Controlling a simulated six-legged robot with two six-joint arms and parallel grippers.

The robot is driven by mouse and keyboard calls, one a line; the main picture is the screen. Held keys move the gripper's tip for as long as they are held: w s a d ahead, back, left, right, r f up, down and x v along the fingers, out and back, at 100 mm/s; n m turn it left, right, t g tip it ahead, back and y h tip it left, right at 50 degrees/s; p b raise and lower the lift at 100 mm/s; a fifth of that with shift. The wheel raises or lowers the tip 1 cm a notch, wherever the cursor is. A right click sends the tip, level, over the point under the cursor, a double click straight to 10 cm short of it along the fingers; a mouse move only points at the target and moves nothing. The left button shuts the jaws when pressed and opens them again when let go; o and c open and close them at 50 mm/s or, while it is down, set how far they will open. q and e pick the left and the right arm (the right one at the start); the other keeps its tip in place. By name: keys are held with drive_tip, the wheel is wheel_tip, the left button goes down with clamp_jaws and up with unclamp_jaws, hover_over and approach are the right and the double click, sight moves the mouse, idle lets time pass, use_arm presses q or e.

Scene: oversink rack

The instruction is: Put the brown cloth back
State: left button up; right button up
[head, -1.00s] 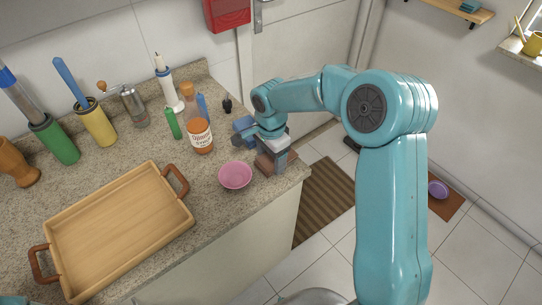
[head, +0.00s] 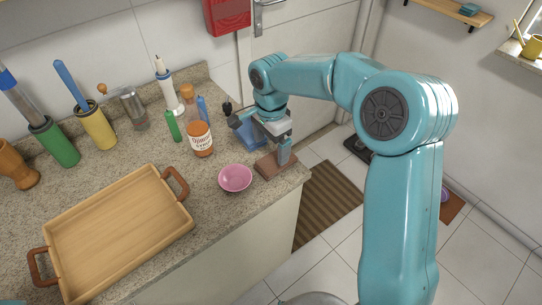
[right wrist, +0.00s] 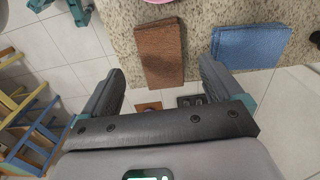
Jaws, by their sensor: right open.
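The brown cloth (head: 268,170) lies folded flat on the granite counter at its right front corner. It also shows in the right wrist view (right wrist: 160,50), its near end by the counter edge. My right gripper (head: 286,148) is open, at the cloth's right end in the head view. In the right wrist view its fingers (right wrist: 162,82) are spread to either side of the cloth's near end, with gaps. I cannot tell its exact height over the cloth. A blue cloth (right wrist: 250,47) lies to the right there, partly behind the gripper in the head view (head: 250,134).
A pink bowl (head: 235,178) stands close to the brown cloth's left. A syrup bottle (head: 200,138) and a green bottle (head: 172,126) stand behind it. A wooden tray (head: 115,230) fills the counter's left. The counter ends just right of the cloth.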

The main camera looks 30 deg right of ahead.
sight(272, 163)
wheel_tip(272, 163, up, 5)
drive_tip(key=shift+r, duration=0.15)
drive_tip(key=shift+s, duration=0.15)
idle(0.5)
